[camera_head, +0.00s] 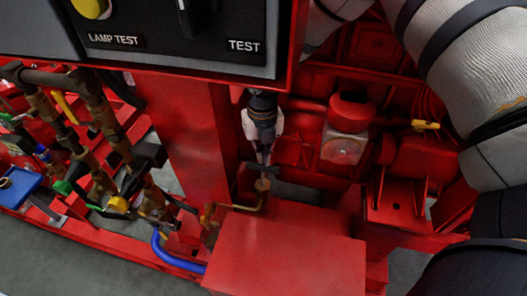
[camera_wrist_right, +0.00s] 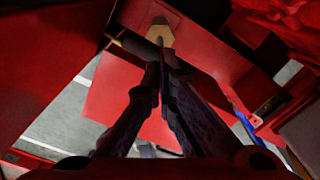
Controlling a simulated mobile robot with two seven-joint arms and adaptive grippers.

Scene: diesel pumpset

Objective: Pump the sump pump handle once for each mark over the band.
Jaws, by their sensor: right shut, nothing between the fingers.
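My right gripper (camera_head: 264,152) points down below the control panel, shut and empty. Its fingertips are just above a small brass fitting (camera_head: 262,184) with a dark crossbar (camera_head: 272,173), which may be the sump pump handle; I cannot tell whether they touch. In the right wrist view the closed fingers (camera_wrist_right: 161,62) reach toward a brass piece (camera_wrist_right: 158,33) in front of the red box. A red-capped housing with a round clear window (camera_head: 343,150) stands to the right; I cannot make out a band or marks on it. My left gripper is not in view.
The control panel (camera_head: 180,58), labelled LAMP TEST and TEST, overhangs the gripper. A red post (camera_head: 185,135) stands left of it, with a red box (camera_head: 285,250) below. Valves and pipes (camera_head: 105,150) crowd the left. A yellow lever (camera_head: 425,125) is at right.

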